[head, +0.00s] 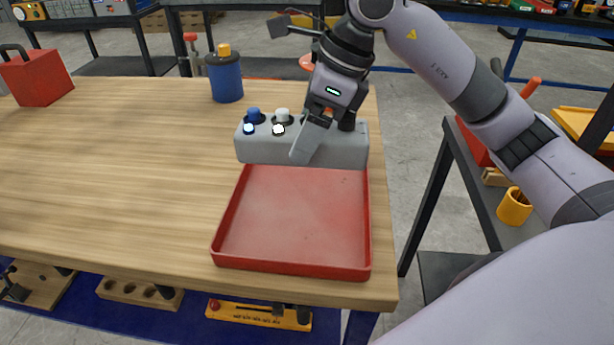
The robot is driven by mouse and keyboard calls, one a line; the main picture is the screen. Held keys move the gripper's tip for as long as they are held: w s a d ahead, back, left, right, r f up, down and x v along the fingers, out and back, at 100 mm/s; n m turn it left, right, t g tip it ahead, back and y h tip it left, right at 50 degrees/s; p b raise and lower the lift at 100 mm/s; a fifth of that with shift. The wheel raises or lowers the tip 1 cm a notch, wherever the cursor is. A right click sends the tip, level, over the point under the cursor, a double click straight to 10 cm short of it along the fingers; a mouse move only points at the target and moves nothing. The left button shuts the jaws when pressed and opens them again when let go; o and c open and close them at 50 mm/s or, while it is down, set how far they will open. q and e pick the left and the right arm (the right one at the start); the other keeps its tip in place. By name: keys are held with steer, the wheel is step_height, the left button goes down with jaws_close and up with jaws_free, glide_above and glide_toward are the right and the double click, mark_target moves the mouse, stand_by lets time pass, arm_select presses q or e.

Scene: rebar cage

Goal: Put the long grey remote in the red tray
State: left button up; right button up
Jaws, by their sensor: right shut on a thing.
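The long grey remote (262,150) has a row of knobs on top, including a blue one and a white one, with lit buttons in front of two of them. It lies crosswise in the picture at the far end of the red tray (293,218), covering the tray's far rim. My right gripper (309,140) is shut on the remote right of its middle, with one finger down its near face. I cannot tell whether the remote is above the tray or touching it. The visible tray floor is empty. My left gripper is not in view.
The wooden table (120,170) is clear left of the tray. A blue cylinder with a yellow top (225,75) stands behind the remote, and a red box (36,78) sits at far left. Right of the table is a gap, then a dark side table with a yellow cup (514,207).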

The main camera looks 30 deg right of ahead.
step_height(320, 180, down, 8)
steer(key=shift+f+b, duration=0.25)
steer(key=shift+b, duration=0.05)
steer(key=shift+f, duration=0.2)
steer(key=o, duration=1.3)
steer(key=shift+c, duration=0.2)
steer(key=shift+r, duration=0.1)
steer(key=v, duration=1.2)
steer(key=shift+r+p, duration=0.1)
steer(key=shift+p, duration=0.2)
